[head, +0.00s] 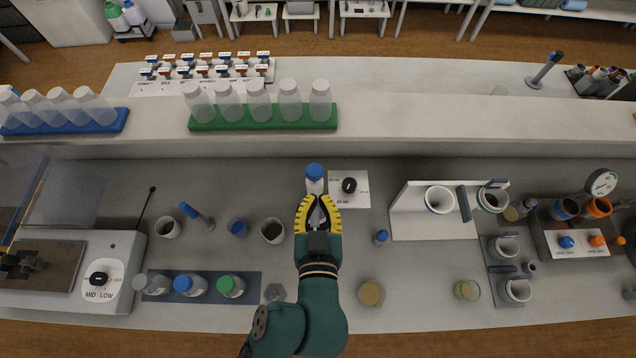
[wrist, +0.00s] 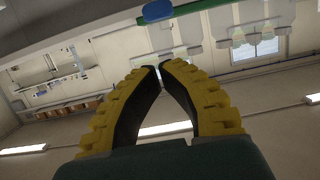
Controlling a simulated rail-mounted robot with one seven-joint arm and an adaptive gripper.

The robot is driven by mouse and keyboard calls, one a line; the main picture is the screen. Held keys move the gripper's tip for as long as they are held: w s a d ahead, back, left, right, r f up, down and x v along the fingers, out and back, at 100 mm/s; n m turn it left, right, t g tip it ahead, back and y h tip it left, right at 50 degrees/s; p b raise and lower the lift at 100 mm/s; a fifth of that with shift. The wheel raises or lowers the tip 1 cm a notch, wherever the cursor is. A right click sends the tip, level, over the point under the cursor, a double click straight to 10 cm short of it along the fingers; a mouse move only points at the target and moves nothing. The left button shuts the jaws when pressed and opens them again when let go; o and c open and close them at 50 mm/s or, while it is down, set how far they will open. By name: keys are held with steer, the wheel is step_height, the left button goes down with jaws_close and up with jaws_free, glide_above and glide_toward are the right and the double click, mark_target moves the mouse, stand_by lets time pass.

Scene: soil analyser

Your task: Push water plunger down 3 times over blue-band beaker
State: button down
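The likely water plunger is a white dispenser with a blue top (head: 314,171), standing upright at the back of the bench beside a dial panel. Its blue top also seems to show at the upper edge of the wrist view (wrist: 157,11). My gripper (head: 318,199) has yellow-backed fingers, just on the near side of the dispenser in the head view. In the wrist view the fingertips (wrist: 159,68) come together with nothing seen between them. A white beaker with a blue band (head: 439,200) sits on the white stand to the right. The dispenser's lower part is partly hidden by my fingers.
The dial panel (head: 349,188) lies right of the dispenser. A small blue-capped vial (head: 381,237) and a tan-filled dish (head: 370,293) stand right of my arm. Cups (head: 272,231) stand left. A green rack of bottles (head: 262,118) is on the raised shelf behind.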

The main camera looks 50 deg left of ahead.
stand_by(0.3)
step_height(320, 180, up, 3)
steer(key=shift+s+r+p, duration=0.1)
steer(key=shift+p, duration=0.5)
steer(key=shift+a, duration=0.1)
steer(key=p, duration=0.3)
glide_above(317, 173)
step_height(317, 173, down, 2)
steer(key=shift+s+f, duration=0.1)
step_height(317, 173, down, 3)
steer(key=shift+f, duration=0.7)
